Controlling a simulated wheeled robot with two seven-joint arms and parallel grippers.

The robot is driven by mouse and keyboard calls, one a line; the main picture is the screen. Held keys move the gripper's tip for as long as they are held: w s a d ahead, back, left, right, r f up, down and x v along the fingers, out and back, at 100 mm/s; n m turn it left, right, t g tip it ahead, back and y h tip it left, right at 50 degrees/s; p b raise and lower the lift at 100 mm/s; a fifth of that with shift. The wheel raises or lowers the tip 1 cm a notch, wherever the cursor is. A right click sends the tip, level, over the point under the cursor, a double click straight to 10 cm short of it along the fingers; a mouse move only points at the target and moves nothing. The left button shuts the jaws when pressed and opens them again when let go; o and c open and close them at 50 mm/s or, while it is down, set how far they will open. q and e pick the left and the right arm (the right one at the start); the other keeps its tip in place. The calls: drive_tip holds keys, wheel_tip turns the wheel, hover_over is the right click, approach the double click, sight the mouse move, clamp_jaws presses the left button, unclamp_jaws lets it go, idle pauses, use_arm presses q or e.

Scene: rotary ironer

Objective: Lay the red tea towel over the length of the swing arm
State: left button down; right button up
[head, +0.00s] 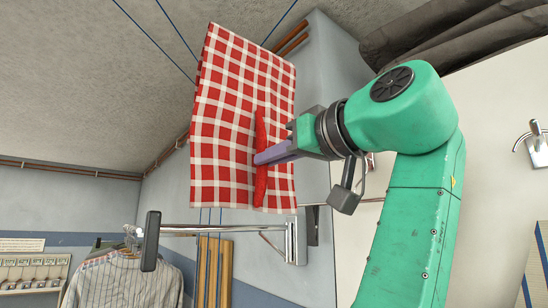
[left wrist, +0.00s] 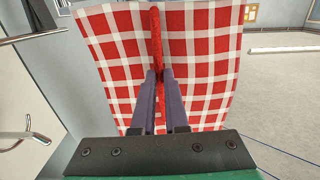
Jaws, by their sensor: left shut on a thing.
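The red and white checked tea towel (head: 225,110) hangs spread out in the air in the head view, with a raised red fold down its middle. My left gripper (head: 258,158) is shut on that fold; the left wrist view shows both fingers (left wrist: 158,100) pinching it and the towel (left wrist: 205,60) spreading to both sides. The chrome swing arm (head: 215,230) sticks out leftward from a wall bracket, with a black end piece (head: 151,241). The towel's lower edge appears just above the swing arm; the depth between them is unclear. My right gripper is not visible.
A striped shirt (head: 125,284) hangs below the swing arm's black end. Wooden boards (head: 213,268) stand behind and below it. A chrome hook (head: 535,140) is on the pale panel at right, and blue cords (head: 150,35) run near the ceiling.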

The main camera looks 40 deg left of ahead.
sight(270, 168)
use_arm(q)
drive_tip(key=w+a, duration=0.3)
drive_tip(key=shift+w+f, duration=0.25)
drive_tip(key=shift+f, duration=0.1)
drive_tip(key=a, duration=0.2)
drive_tip(key=shift+s+a+r, duration=0.1)
drive_tip(key=shift+a, duration=1.05)
wheel_tip(270, 168, down, 36)
drive_tip(key=w+a+b, duration=0.1)
drive_tip(key=a+b, duration=0.1)
drive_tip(key=b, duration=2.8)
drive_tip(key=shift+f+b, duration=0.2)
drive_tip(key=shift+b, duration=0.1)
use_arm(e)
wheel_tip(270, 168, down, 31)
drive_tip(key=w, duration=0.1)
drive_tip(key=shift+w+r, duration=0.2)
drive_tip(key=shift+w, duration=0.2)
use_arm(q)
drive_tip(key=shift+w+f, duration=0.1)
drive_tip(key=shift+f, duration=0.25)
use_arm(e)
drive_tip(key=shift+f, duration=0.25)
use_arm(q)
drive_tip(key=c, duration=0.9)
unclamp_jaws()
drive_tip(key=shift+o, duration=0.2)
